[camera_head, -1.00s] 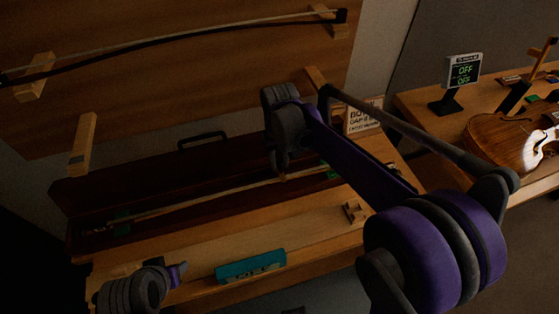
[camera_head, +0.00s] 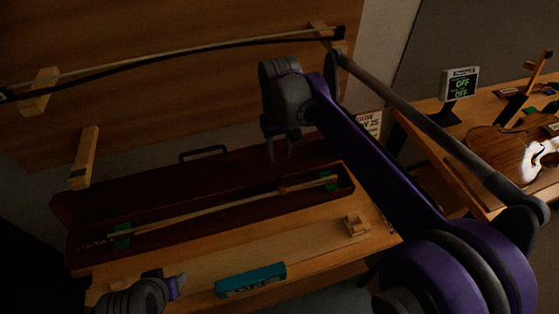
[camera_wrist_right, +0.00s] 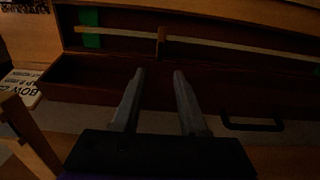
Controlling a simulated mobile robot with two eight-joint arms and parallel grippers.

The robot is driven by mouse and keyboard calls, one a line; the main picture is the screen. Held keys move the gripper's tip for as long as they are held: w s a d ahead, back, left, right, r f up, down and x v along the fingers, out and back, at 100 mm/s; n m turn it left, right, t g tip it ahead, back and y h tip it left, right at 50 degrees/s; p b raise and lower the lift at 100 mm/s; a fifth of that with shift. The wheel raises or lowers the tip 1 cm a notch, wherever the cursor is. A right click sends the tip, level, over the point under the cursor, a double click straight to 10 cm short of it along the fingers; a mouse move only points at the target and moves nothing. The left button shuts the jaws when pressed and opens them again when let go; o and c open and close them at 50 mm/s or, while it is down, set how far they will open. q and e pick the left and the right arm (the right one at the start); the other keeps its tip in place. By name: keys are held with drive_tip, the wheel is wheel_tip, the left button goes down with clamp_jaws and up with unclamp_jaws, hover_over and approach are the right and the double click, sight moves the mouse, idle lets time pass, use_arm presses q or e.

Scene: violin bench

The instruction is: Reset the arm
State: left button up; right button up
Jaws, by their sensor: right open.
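My right gripper (camera_head: 277,148) is above the back part of the long dark red bow case (camera_head: 230,227). In the right wrist view its two fingers (camera_wrist_right: 158,88) are apart with nothing between them. The open case (camera_wrist_right: 100,82) lies beyond the fingers there. A bow (camera_head: 215,209) lies lengthwise in the case between green holders, apart from the gripper. My left arm shows at the lower left of the head view, but its fingers cannot be made out.
A second bow (camera_head: 170,56) hangs on wooden pegs on the back panel. A teal box (camera_head: 251,280) and a small wooden block (camera_head: 356,225) sit on the bench front. A sign (camera_head: 369,123), a display reading OFF (camera_head: 460,84) and a violin (camera_head: 500,153) are at right.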

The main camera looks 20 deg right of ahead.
drive_tip(key=shift+r, duration=0.4)
drive_tip(key=shift+s, duration=0.1)
use_arm(q)
drive_tip(key=shift+w+r+p, duration=0.1)
drive_tip(key=shift+r+p, duration=0.3)
drive_tip(key=shift+r, duration=0.1)
drive_tip(key=shift+w+r, duration=0.1)
drive_tip(key=shift+r, duration=0.25)
use_arm(e)
drive_tip(key=s+d+f+t, duration=0.1)
drive_tip(key=s+f, duration=0.2)
drive_tip(key=s, duration=0.4)
drive_tip(key=s+d+f+t, duration=0.1)
drive_tip(key=s+f+t, duration=0.1)
drive_tip(key=s, duration=0.4)
drive_tip(key=s+d+f+t, duration=0.2)
drive_tip(key=s+f, duration=0.3)
drive_tip(key=s, duration=0.2)
drive_tip(key=shift+s+m, duration=0.3)
drive_tip(key=shift+r, duration=0.1)
